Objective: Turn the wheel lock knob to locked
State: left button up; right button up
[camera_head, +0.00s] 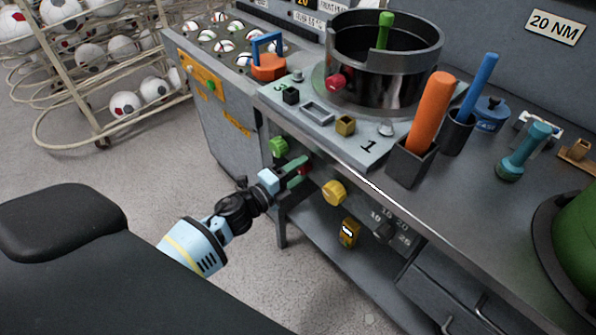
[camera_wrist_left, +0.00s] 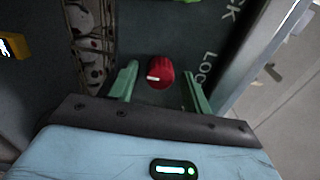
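The red wheel lock knob (camera_wrist_left: 160,72) sits on the dark front panel in the left wrist view, with a short white mark on its left side. Partly cut-off lettering, "LOC" (camera_wrist_left: 206,68) and "CK" (camera_wrist_left: 231,8), is on the panel to its right. In the head view the knob (camera_head: 305,169) is partly hidden by my left gripper (camera_head: 298,173). The gripper's green fingers are open, one on either side of the knob, with visible gaps, so it is not gripped. My right gripper is not in view.
A green knob (camera_head: 278,146) and a yellow knob (camera_head: 334,192) flank the gripper on the bench front. The worktop edge runs above it. On top are a dark metal drum (camera_head: 375,85) and an orange handle (camera_head: 431,110). A ball rack (camera_head: 110,60) stands at back left.

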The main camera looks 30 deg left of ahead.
pick_arm(q)
jog(key=v, duration=0.8)
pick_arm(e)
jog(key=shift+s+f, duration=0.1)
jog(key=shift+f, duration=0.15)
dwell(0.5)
pick_arm(q)
jog(key=s+d+f+n+g+y+p, duration=0.1)
jog(key=s+d+f+n+g+p, duration=0.1)
jog(key=s+n, duration=0.4)
jog(key=s+d+f+n+g+y+p, duration=0.1)
jog(key=s+d+f+n+g+p, duration=0.2)
jog(key=s+n, duration=0.4)
jog(key=s+d+f+n+g+y+p, duration=0.2)
jog(key=s+n, duration=0.5)
jog(key=s, duration=1.2)
jog(key=shift+d+f+g+p, duration=0.4)
jog(key=shift+d+f+g, duration=0.15)
jog(key=shift+f, duration=0.35)
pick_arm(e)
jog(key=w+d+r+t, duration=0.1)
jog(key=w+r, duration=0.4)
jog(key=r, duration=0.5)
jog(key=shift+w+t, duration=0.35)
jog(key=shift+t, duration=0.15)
